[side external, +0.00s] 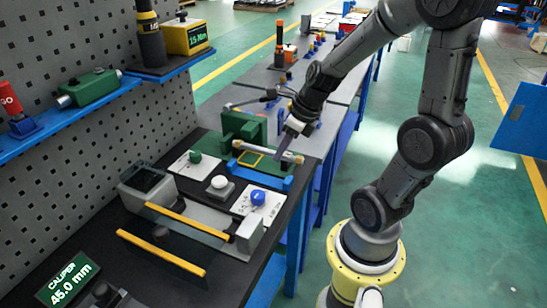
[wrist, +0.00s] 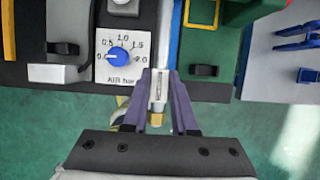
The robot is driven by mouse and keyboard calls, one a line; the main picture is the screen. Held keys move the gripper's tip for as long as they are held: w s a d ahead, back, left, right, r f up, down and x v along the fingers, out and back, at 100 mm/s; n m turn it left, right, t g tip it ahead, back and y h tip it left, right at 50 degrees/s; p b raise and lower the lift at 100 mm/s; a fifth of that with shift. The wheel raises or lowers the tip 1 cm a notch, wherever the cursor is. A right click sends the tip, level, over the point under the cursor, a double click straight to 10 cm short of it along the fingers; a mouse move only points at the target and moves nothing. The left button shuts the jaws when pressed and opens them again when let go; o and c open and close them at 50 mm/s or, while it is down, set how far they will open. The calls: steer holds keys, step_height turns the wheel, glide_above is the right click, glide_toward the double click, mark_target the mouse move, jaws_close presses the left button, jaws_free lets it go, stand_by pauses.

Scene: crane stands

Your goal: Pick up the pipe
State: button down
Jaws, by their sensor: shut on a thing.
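The pipe is a slim light-grey rod (side external: 262,151) lying roughly level beside the green block in the side external view. In the wrist view the pipe (wrist: 158,88) runs away from me between the fingers, with a brass-coloured end nearest me. My gripper (side external: 285,150) reaches down onto the pipe's right-hand part. In the wrist view my gripper (wrist: 158,98) has one finger on each side of the pipe and is shut on it. I cannot tell whether the pipe still touches a support.
A green block (side external: 243,128) stands just behind the pipe, and a blue part (side external: 262,171) lies in front. A dial plate with a blue knob (wrist: 118,53) is close on the left. Yellow bars (side external: 160,252) lie nearer the camera. The floor beyond the bench edge is clear.

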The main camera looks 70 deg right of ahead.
steer(key=s+a+r, duration=0.4)
steer(key=s+r, duration=0.1)
steer(key=s, duration=0.4)
steer(key=shift+m, duration=0.3)
steer(key=w+d+r, duration=0.1)
steer(key=w+d, duration=0.1)
steer(key=w+d+r, duration=0.1)
steer(key=w+d, duration=0.1)
steer(key=shift+w+r, duration=0.1)
steer(key=shift+r, duration=0.1)
steer(key=w+d+f, duration=0.4)
steer(key=w+f, duration=0.2)
steer(key=w, duration=0.5)
steer(key=shift+w, duration=0.1)
